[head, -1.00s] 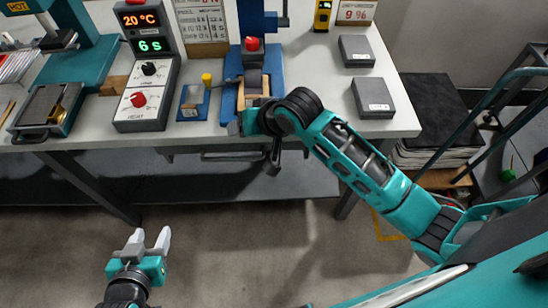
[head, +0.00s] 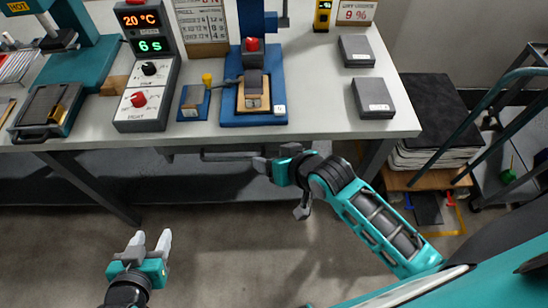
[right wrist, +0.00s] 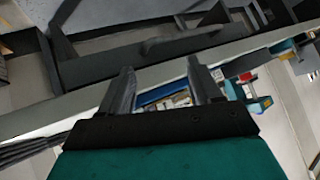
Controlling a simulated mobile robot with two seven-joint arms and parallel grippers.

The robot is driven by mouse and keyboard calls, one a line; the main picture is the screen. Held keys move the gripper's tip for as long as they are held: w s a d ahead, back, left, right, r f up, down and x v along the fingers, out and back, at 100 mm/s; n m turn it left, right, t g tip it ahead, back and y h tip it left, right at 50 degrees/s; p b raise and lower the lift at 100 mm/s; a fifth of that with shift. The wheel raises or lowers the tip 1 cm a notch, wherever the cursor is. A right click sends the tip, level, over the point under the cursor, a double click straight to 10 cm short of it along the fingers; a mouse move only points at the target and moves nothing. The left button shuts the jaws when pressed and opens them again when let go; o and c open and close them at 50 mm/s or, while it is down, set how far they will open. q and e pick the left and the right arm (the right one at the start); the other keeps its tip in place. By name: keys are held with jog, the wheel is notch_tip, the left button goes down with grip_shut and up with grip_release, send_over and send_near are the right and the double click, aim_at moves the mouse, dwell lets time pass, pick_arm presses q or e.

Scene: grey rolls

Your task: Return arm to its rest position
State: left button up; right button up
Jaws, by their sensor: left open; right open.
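My right gripper (head: 262,164) is open and empty, just in front of the table's front edge, with the arm coming in from the lower right. Its two fingers also show in the right wrist view (right wrist: 158,88), spread apart with nothing between them. My left gripper (head: 150,242) is open and empty over the floor at the lower left. A blue press (head: 229,113) with a red knob stands on the table beyond the right gripper. A wooden block with a grey piece (head: 254,98) sits on its base.
The white table (head: 320,115) carries a heat controller (head: 147,100), a small blue stand with a yellow knob (head: 194,103), and two grey boxes (head: 373,98) (head: 356,51). A dark stack (head: 436,120) is right of the table. The floor in front is open.

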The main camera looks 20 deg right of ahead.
dwell(0.3)
jog(key=s+d+f+n+t+h, duration=0.1)
jog(key=s+d+f+n, duration=0.1)
jog(key=s+d, duration=0.3)
jog(key=s+f, duration=0.1)
jog(key=s, duration=0.3)
jog(key=shift+d+t+h, duration=0.3)
jog(key=shift+h, duration=0.1)
